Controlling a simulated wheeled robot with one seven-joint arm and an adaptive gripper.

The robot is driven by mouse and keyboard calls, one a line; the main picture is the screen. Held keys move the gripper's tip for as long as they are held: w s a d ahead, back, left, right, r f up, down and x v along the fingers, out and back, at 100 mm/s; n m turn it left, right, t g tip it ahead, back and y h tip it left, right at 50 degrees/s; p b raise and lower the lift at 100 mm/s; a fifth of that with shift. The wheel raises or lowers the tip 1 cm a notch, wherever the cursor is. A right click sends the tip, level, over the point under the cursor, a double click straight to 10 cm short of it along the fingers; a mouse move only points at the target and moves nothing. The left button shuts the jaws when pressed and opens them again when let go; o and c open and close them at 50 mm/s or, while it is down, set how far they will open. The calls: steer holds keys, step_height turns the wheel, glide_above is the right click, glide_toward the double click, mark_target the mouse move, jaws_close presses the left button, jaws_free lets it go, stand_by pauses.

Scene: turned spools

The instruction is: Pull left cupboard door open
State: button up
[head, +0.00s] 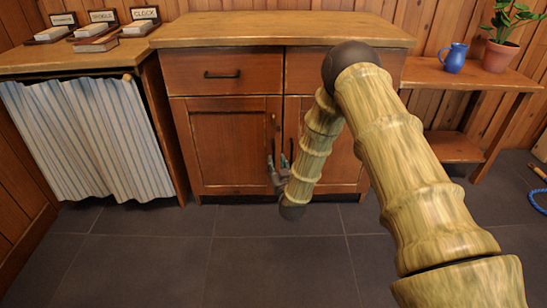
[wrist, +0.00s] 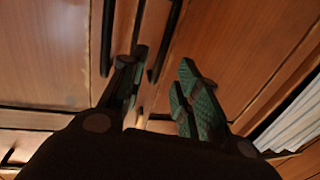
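The left cupboard door (head: 234,145) is a reddish wood panel and looks shut in the head view. It also fills the right part of the wrist view (wrist: 235,45). Its dark upright bar handle (wrist: 167,40) runs down into the space between my finger pads, apart from the right finger; whether it touches the left one I cannot tell. My gripper (head: 277,178) is low in front of the doors' meeting edge, near the handle's lower end. In the wrist view my gripper (wrist: 163,90) is open, with green ribbed pads.
The right door's handle (wrist: 138,25) is close beside the left one. My arm hides much of the right door. A striped curtain (head: 85,135) hangs at the left; a side table (head: 470,75) with a blue jug (head: 454,58) stands right. The floor before the cupboard is clear.

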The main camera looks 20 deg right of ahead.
mark_target(274, 154)
steer(key=w, duration=0.2)
steer(key=w+b, duration=0.1)
steer(key=w, duration=0.1)
steer(key=w+b, duration=0.1)
steer(key=w, duration=0.1)
steer(key=shift+w+d, duration=0.25)
steer(key=shift+d, duration=0.05)
jaws_close()
